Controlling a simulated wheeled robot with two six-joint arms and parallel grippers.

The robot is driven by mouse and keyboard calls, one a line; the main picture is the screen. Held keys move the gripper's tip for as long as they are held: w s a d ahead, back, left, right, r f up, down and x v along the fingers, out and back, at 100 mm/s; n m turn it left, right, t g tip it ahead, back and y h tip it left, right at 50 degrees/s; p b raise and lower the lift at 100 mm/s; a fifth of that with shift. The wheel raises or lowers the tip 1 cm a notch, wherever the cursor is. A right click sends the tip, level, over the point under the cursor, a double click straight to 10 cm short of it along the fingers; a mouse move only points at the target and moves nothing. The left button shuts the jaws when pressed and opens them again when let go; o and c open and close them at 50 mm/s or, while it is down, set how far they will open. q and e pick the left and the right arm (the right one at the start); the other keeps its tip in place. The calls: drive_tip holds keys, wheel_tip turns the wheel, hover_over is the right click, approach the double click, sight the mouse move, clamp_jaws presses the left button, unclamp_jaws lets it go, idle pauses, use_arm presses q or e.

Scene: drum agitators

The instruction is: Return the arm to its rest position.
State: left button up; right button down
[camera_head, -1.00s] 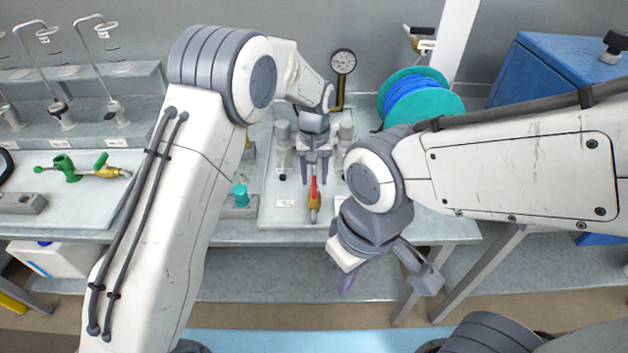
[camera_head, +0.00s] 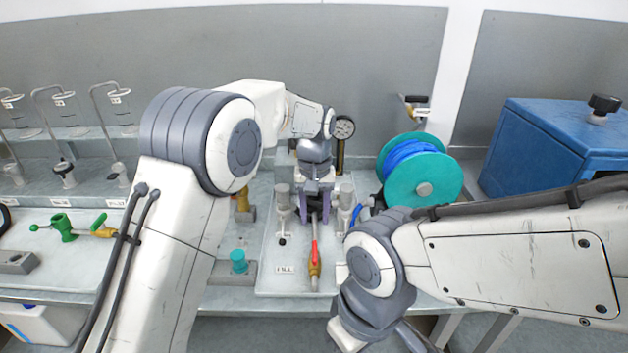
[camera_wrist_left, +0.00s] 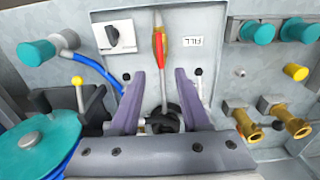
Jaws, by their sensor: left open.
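My left gripper (camera_head: 315,205) is open in the head view, in front of the panel behind the red-handled lever (camera_head: 315,256). In the left wrist view its two purple fingers (camera_wrist_left: 163,95) are apart with nothing held. The lever's grey rod shows in the gap between them, its red and yellow handle (camera_wrist_left: 159,48) beyond; I cannot tell whether they touch. My left arm (camera_head: 165,250) reaches forward from the lower left. My right arm (camera_head: 510,255) comes in from the right with its wrist folded down; its fingers are cut off by the bottom edge.
A teal reel (camera_head: 424,187) and blue box (camera_head: 555,145) stand right. A teal knob (camera_head: 238,261) is beside my left arm. A green valve (camera_head: 64,228) lies on a left tray. Hooked stands line the left.

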use_arm(q)
drive_tip(key=s+a+r+m, duration=0.1)
drive_tip(key=s+a+m, duration=0.1)
drive_tip(key=s, duration=1.4)
drive_tip(key=s+a+r+m+h, duration=0.1)
drive_tip(key=s+a+m, duration=0.2)
drive_tip(key=s, duration=1.4)
drive_tip(key=m, duration=0.2)
drive_tip(key=shift+m, duration=0.3)
